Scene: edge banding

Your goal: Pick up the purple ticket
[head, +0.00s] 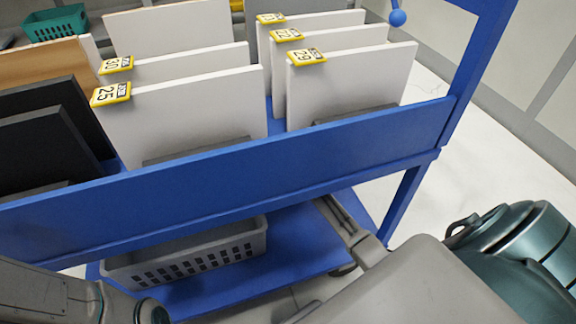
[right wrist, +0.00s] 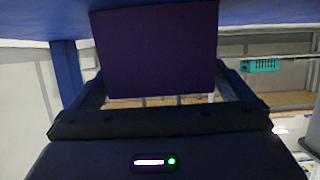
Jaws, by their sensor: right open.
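The purple ticket (right wrist: 155,45) is a dark purple, nearly square sheet in the right wrist view. It fills most of the gap between the two fingers of my right gripper (right wrist: 160,78). The fingers are spread apart at its two sides, and I cannot tell whether either touches it. In the head view my right gripper (head: 340,218) reaches under the blue rail of the cart, and the ticket is not seen there. My left arm shows at the lower left of the head view, but I do not see its gripper fingers.
A blue cart (head: 240,165) holds upright white panels (head: 195,105) with yellow number tags, plus dark panels (head: 45,130) at left. A grey basket (head: 190,260) sits on its lower shelf. A teal crate (head: 55,24) stands behind. White floor (head: 480,165) is clear at right.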

